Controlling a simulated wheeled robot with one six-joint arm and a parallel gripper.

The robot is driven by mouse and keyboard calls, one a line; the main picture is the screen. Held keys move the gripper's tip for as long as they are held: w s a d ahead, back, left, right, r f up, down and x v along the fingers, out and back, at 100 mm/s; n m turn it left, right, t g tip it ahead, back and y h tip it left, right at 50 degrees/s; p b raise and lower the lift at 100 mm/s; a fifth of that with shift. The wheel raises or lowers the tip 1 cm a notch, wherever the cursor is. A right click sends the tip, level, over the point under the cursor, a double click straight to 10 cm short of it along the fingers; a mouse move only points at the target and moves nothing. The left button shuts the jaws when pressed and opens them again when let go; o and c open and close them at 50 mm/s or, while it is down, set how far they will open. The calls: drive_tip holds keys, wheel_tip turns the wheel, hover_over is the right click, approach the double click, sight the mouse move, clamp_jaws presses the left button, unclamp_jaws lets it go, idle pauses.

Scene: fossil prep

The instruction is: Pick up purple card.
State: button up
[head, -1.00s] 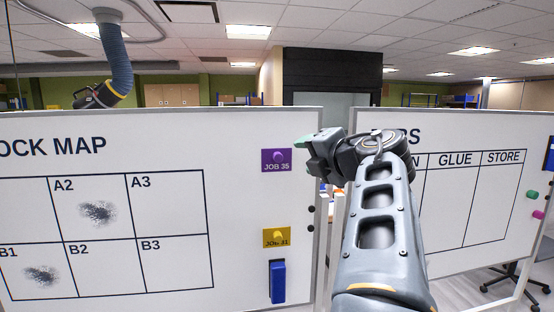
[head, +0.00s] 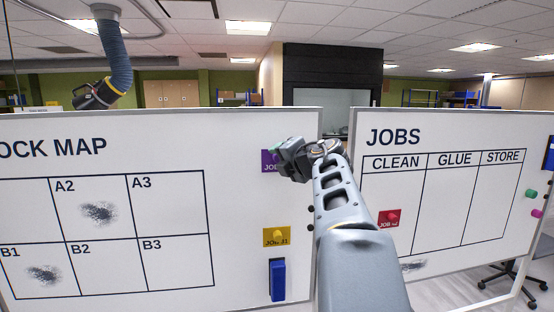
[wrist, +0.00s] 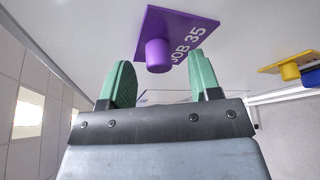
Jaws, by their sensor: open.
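The purple card (head: 267,162), labelled JOB 35, is on the right part of the left whiteboard. In the head view my gripper (head: 275,150) is in front of it and hides most of it. In the wrist view the purple card (wrist: 178,38) lies just beyond my fingertips, with its round purple knob (wrist: 158,55) between the two green fingers (wrist: 160,75). The knob is nearer the left finger in that picture. My gripper is open and holds nothing. Whether a finger touches the knob or card cannot be told.
A yellow card (head: 277,237) with a knob is below the purple card, above a blue holder (head: 277,281). It also shows at right in the wrist view (wrist: 289,66). A red card (head: 389,219) is on the right whiteboard (head: 470,262). A narrow gap separates the boards.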

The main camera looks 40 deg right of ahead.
drive_tip(key=shift+w, duration=0.7)
drive_tip(key=c, duration=1)
drive_tip(key=shift+r, duration=0.1)
